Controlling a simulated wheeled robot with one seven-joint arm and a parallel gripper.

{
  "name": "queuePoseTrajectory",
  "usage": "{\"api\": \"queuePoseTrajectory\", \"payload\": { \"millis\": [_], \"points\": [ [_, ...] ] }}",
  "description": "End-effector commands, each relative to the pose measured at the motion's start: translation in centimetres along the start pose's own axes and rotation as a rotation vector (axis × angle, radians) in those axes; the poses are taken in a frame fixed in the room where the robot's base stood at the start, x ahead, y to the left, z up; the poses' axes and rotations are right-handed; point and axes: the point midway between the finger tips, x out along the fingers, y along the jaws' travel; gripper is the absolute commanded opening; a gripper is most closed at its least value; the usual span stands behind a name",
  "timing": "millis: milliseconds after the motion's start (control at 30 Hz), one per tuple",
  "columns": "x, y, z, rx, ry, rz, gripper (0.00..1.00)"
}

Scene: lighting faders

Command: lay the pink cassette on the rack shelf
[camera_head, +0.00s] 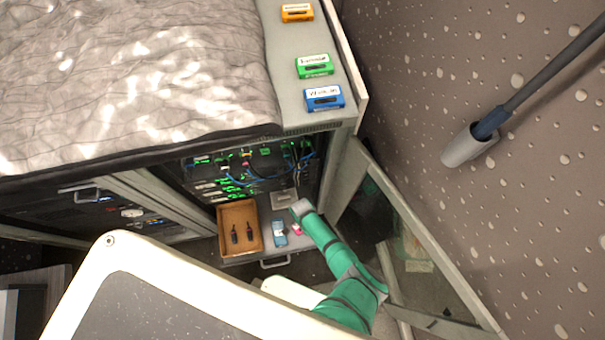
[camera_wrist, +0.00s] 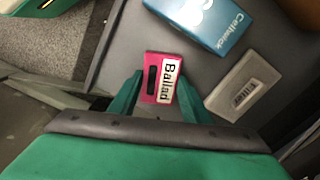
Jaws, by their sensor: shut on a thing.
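The pink cassette (camera_wrist: 161,80), with a white "Ballad" label, is held between the green fingers of my gripper (camera_wrist: 160,88) in the wrist view. In the head view only a little of the pink cassette (camera_head: 297,229) shows beside my gripper (camera_head: 296,224). The rack shelf (camera_head: 267,238) is a grey pulled-out surface at the open rack; it also fills much of the wrist view (camera_wrist: 205,62). The cassette is over the shelf; I cannot tell whether it touches it.
A blue box (camera_wrist: 208,18) and a grey labelled case (camera_wrist: 243,84) lie on the shelf close to the cassette. A wooden tray (camera_head: 223,218) holds two dark items. An open door (camera_head: 430,235) stands right. Orange, green and blue cassettes (camera_head: 324,98) lie on top.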

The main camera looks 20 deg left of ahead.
Motion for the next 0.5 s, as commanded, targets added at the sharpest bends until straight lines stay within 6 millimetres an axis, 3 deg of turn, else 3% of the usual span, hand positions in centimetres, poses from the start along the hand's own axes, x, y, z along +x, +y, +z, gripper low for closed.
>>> {"api": "queuePoseTrajectory", "payload": {
  "millis": [267,300,367,400,500],
  "points": [
    [0.49,-0.01,-0.01,0.000,0.000,0.000,0.20],
    [0.53,-0.02,0.00,0.000,0.000,-0.001,0.46],
    [0.51,-0.02,0.00,0.000,0.000,-0.001,0.60],
    [0.51,-0.02,0.00,0.000,0.000,-0.001,0.65],
    [0.50,-0.01,0.00,0.000,0.000,0.000,0.65]
  ]
}}
